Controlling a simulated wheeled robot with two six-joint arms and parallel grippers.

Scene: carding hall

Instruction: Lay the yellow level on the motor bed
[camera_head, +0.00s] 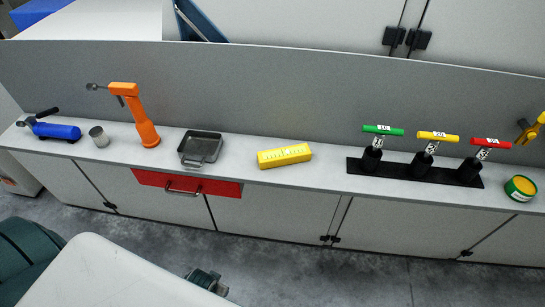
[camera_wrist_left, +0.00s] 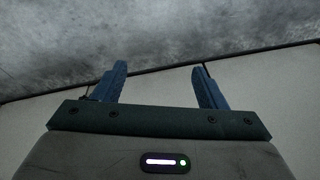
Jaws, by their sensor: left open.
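The yellow level (camera_head: 285,156) looks like a short yellow bar with a pale strip of dark marks. It lies on the narrow grey shelf near the middle of the head view, with nothing touching it. I cannot make out the motor bed in either view. My left gripper (camera_wrist_left: 158,80) shows in the left wrist view with its two blue fingers apart and nothing between them. Behind the fingers are grey floor and a pale panel; the level is not in that view. My right gripper is not clearly seen in either view.
On the shelf (camera_head: 330,191), a metal tray (camera_head: 201,148), orange tool (camera_head: 142,120), grey cup (camera_head: 99,137) and blue tool (camera_head: 55,131) stand left. A black rack (camera_head: 416,172) with green, yellow and red T-handles and a green-yellow tin (camera_head: 520,188) stand right. A grey panel rises behind.

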